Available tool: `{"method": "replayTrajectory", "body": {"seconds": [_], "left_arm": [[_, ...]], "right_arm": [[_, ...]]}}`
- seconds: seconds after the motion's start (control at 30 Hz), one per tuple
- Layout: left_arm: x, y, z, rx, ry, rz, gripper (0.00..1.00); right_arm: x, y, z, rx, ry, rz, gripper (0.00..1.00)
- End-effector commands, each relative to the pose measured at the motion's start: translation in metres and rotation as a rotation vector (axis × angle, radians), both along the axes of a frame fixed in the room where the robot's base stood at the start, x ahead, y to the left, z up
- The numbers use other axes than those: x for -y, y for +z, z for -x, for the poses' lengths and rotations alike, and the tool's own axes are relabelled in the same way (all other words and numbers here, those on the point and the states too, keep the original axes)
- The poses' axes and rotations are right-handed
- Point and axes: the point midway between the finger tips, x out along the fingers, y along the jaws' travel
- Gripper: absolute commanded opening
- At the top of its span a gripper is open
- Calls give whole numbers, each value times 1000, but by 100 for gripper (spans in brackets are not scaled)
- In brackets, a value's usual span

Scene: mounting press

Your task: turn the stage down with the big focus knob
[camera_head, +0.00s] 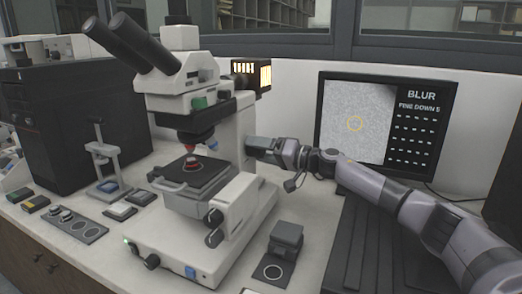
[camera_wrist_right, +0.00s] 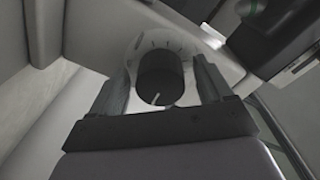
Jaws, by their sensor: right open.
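The microscope (camera_head: 225,150) stands on the bench with its flat dark stage (camera_head: 212,172) under the objective. A small red and dark sample (camera_head: 192,165) sits on the stage. My right gripper (camera_head: 254,148) reaches in from the right to the side of the microscope's upright. In the right wrist view, the dark round focus knob (camera_wrist_right: 161,77) lies between the two open fingers of the right gripper (camera_wrist_right: 162,84). The knob has a white line on its face and a pale ticked dial behind it. I cannot tell whether the fingers touch it. My left gripper is not in view.
The monitor (camera_head: 355,120) behind my right arm reads "BLUR" and "FINE DOWN 5". Small knobs (camera_head: 214,228) stick out low on the microscope's side. A dark block (camera_head: 286,240) stands to the right of the base. A large black machine (camera_head: 65,125) stands at the left.

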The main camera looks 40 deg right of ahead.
Motion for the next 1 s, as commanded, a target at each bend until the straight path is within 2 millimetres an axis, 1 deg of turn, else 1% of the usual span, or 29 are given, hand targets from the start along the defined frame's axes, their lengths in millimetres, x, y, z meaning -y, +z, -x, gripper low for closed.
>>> {"method": "replayTrajectory", "body": {"seconds": [0.17, 0.2, 0.23, 0.27, 0.3, 0.33, 0.37, 0.53, 0.67, 0.87, 1.0], "left_arm": [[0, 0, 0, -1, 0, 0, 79], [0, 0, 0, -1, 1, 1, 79], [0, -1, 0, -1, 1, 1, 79], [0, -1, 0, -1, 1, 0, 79], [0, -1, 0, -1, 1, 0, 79], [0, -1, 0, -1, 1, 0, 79], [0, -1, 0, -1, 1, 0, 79], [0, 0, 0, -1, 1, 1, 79], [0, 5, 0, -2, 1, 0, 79], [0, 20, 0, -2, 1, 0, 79], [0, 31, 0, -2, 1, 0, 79]], "right_arm": [[0, 0, 0, 0, 0, 0, 79], [0, 0, 0, 0, 0, 0, 73], [0, 0, 0, 0, 0, 0, 63], [0, 0, 0, 0, 0, 0, 53], [0, 0, 0, 0, 0, 0, 40], [0, 0, 0, 0, 0, 0, 31], [0, 0, 0, 0, 0, 0, 26], [0, 1, 0, 2, 1, 3, 26], [0, 1, 0, 12, 1, 24, 26], [0, 3, 0, 58, 1, 109, 26], [0, 3, 0, 104, 0, 201, 26]]}}
